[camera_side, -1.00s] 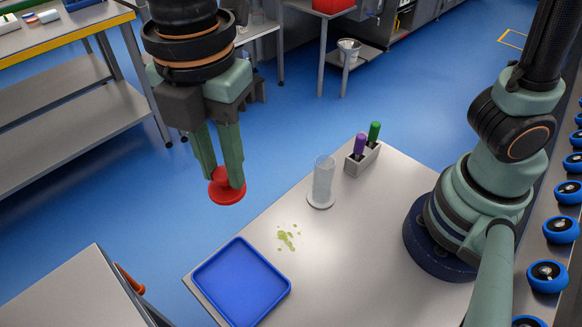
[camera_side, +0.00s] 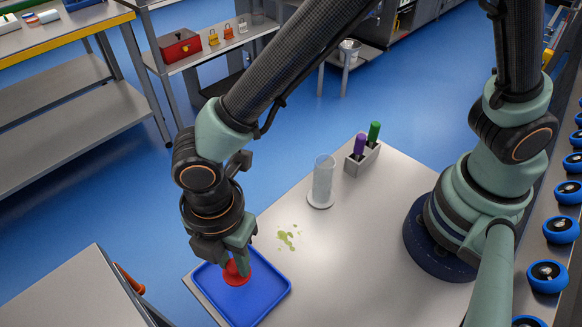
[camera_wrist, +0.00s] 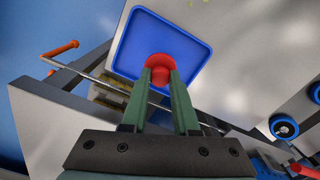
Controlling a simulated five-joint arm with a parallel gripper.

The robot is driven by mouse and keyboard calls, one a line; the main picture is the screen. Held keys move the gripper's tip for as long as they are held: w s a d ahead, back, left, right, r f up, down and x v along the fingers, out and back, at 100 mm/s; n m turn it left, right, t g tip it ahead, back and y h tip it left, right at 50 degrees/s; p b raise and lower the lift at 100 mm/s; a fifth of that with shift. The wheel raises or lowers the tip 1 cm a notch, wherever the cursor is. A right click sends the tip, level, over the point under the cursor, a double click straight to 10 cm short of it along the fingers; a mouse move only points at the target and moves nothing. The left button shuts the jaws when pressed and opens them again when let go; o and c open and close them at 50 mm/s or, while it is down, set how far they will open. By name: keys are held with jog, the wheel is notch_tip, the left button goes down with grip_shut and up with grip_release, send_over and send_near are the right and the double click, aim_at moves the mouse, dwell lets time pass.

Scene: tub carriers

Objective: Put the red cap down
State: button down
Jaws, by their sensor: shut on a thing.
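The red cap (camera_side: 236,272) is held between the fingers of my gripper (camera_side: 238,262), over the blue tray (camera_side: 263,309) at the table's front left corner. In the wrist view the cap (camera_wrist: 159,62) sits between my two green fingertips (camera_wrist: 160,74), with the blue tray (camera_wrist: 125,50) behind it. My gripper is shut on the cap's narrow knob, and its wide flange faces down. I cannot tell whether the cap touches the tray floor. The rest of the tray looks empty.
A clear cylinder (camera_side: 323,180) on a round base stands behind the tray. A grey holder (camera_side: 361,160) with a purple and a green marker is beyond it. Greenish spots (camera_side: 287,237) lie on the table (camera_side: 345,255) between tray and cylinder. The middle of the table is clear.

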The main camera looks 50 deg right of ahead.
aim_at(237, 273)
jog(key=shift+f, duration=2.1)
jog(key=shift+f, duration=0.1)
jog(key=c, duration=0.7)
grip_release()
